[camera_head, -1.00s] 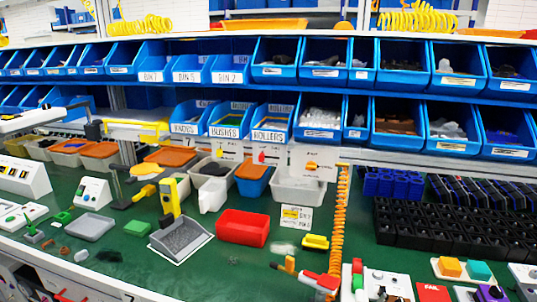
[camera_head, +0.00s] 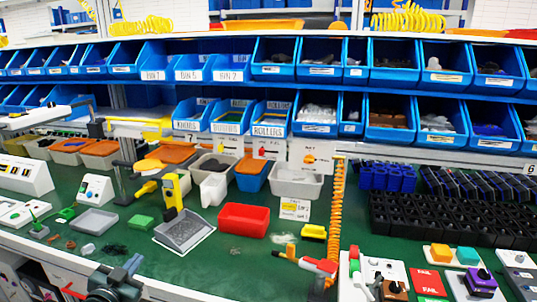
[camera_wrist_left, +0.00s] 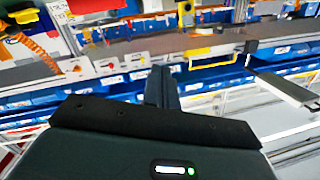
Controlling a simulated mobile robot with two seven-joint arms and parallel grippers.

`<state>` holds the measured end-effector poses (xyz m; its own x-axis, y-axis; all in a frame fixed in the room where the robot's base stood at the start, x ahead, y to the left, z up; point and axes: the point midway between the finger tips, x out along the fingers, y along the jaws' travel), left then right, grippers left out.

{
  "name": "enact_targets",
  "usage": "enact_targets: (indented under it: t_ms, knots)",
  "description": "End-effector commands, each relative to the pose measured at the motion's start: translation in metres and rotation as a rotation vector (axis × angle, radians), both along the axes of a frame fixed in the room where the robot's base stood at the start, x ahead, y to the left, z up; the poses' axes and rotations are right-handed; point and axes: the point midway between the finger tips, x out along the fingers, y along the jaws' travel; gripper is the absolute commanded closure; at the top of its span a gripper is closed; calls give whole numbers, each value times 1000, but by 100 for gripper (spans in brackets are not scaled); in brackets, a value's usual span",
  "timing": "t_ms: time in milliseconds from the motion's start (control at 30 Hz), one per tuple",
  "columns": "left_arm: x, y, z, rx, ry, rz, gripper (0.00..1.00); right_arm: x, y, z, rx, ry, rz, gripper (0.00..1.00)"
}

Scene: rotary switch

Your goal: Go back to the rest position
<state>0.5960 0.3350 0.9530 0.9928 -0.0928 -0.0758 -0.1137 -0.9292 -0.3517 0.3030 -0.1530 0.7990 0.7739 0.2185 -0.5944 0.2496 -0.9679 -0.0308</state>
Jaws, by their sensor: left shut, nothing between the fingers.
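My left gripper (camera_head: 133,264) shows low at the left of the head view, over the front edge of the bench. Its dark fingers are shut and empty; they also show together in the left wrist view (camera_wrist_left: 161,88). A grey box with a dark purple rotary knob (camera_head: 481,279) sits at the bench's front right, far from the gripper. A white panel with a brown knob (camera_head: 393,290) stands left of it, partly cut off. My right gripper is not in view.
The green bench top (camera_head: 150,262) carries a red bin (camera_head: 244,219), a grey scoop tray (camera_head: 184,231) and a yellow tool (camera_head: 172,192). An orange coiled hose (camera_head: 336,215) hangs at centre right. Blue bins (camera_head: 187,117) fill the shelves behind. Black racks (camera_head: 440,215) stand at right.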

Motion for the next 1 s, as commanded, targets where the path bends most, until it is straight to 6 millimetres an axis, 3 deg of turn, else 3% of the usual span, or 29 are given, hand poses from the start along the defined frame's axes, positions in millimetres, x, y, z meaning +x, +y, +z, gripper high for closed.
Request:
enact_targets:
  t_ms: [33,200,467,667,867,1000]
  knots:
    - [18,22,33,30,-53,26,100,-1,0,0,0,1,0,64]
    - [53,80,127,96,-187,105,100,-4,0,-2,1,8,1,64]
    - [68,148,247,152,-348,214,100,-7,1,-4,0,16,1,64]
    - [66,185,191,277,-46,394,100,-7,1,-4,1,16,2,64]
    - [49,121,99,250,62,283,100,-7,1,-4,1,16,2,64]
    - [21,68,31,209,145,197,100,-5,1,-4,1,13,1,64]
